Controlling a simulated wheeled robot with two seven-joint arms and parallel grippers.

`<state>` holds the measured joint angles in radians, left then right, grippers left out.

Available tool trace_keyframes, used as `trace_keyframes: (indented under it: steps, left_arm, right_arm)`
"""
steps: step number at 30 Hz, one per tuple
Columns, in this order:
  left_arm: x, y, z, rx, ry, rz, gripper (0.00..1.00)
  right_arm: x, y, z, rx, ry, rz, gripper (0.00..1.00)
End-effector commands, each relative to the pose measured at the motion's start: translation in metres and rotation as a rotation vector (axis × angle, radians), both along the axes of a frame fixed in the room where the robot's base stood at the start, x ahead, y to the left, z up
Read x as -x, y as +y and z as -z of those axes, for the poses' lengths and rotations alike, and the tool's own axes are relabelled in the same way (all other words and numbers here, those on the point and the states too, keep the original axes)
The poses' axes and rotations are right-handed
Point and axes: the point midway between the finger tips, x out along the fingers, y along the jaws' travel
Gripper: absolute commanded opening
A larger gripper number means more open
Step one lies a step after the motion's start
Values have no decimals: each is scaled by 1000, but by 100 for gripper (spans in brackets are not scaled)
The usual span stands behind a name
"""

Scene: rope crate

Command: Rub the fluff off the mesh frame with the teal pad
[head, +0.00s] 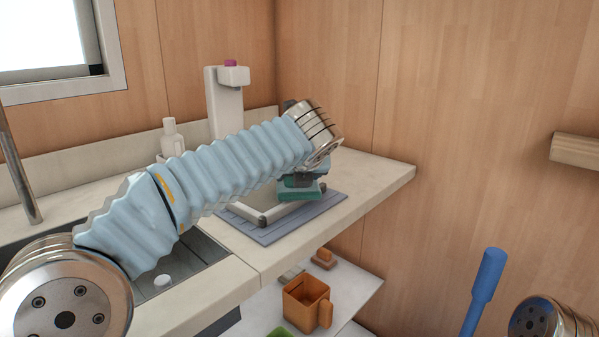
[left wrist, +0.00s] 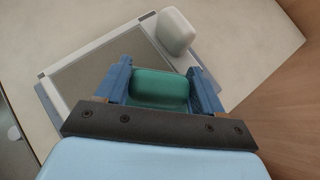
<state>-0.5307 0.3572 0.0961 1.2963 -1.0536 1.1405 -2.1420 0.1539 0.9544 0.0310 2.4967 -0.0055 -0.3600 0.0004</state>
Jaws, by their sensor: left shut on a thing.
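My left gripper (head: 299,181) is shut on the teal pad (head: 300,193), above the right part of the mesh frame (head: 265,218). In the left wrist view the pad (left wrist: 160,88) sits between the two blue fingers of my gripper (left wrist: 160,72). The white-rimmed frame with its grey-brown mesh (left wrist: 95,75) lies ahead and to the left there. I cannot tell whether the pad touches the mesh. No fluff can be made out. My left arm hides much of the frame in the head view. My right gripper is out of view.
The frame lies on a grey-blue mat (head: 275,235) on the counter (head: 375,172). A tall white stand (head: 224,105) and white bottle (head: 170,135) are behind. The sink is at left. An orange mug (head: 303,303) stands on a lower shelf. A blue handle (head: 485,285) rises at right.

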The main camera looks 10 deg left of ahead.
Motion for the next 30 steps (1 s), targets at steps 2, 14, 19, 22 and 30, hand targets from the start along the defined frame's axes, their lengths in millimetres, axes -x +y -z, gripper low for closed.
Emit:
trace_keyframes:
  steps: [2, 14, 19, 22, 30]
  left_arm:
    - [-3, -2, 1, -1, 1, 0, 13]
    - [-23, -17, 1, 0, 0, 1, 13]
    - [-24, -17, 1, 0, -1, 1, 13]
    - [-24, -17, 1, 0, -1, 1, 13]
    - [-25, -18, -13, 1, -3, 0, 13]
  right_arm:
    - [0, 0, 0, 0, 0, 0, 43]
    - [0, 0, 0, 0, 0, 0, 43]
    - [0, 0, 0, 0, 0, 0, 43]
    - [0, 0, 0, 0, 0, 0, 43]
    - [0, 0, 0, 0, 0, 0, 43]
